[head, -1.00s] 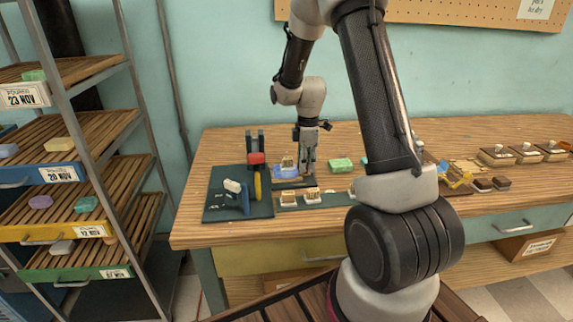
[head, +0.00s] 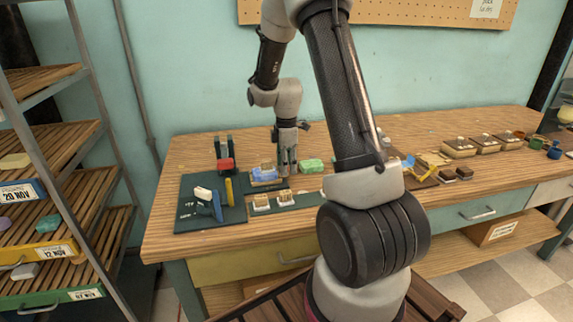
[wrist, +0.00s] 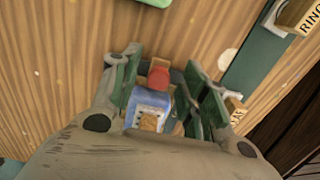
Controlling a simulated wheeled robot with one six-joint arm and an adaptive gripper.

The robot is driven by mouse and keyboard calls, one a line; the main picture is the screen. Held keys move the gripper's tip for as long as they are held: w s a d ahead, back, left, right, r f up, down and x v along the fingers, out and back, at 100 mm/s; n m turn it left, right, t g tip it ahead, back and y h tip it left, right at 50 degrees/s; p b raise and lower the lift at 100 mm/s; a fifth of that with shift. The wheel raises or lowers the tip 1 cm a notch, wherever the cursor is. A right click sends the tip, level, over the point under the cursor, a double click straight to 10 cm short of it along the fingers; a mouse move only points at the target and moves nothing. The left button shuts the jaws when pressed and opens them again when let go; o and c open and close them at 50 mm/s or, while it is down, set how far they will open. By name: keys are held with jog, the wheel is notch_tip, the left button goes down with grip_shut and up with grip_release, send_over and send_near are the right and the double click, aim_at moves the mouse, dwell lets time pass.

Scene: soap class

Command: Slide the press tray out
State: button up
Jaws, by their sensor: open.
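The press (head: 224,155), with dark green posts and a red block, stands at the back left of the workbench. A blue tray-like piece (head: 266,175) with a small wooden block (head: 266,166) by it lies right of the press; I cannot tell surely that it is the press tray. My gripper (head: 287,168) points down just right of it. In the wrist view, the gripper (wrist: 160,66) is open. Its green fingers stand either side of the blue piece (wrist: 150,104) and a red knob (wrist: 158,78). Whether they touch is unclear.
A dark green mat (head: 190,215) with a blue and white tool (head: 208,200) and a yellow piece lies to the left. A green soap (head: 312,165) lies right of my gripper. Stamps (head: 286,198) stand in front. A drying rack (head: 75,180) is at far left.

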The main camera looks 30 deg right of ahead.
notch_tip(320, 180, up, 12)
dwell(0.4)
jog(key=shift+f, duration=0.1)
dwell(0.3)
jog(key=s+a+r+m+t, duration=0.1)
jog(key=s+r+m, duration=0.3)
jog(key=s, duration=0.5)
jog(key=s+a+r+m+t, duration=0.2)
jog(key=s+a+r+m, duration=0.2)
jog(key=s, duration=0.4)
jog(key=s+a+r+m+t, duration=0.1)
jog(key=s+a+r+m, duration=0.2)
jog(key=s+m, duration=0.3)
jog(key=s+r, duration=0.1)
jog(key=s, duration=0.2)
jog(key=shift+s, duration=0.3)
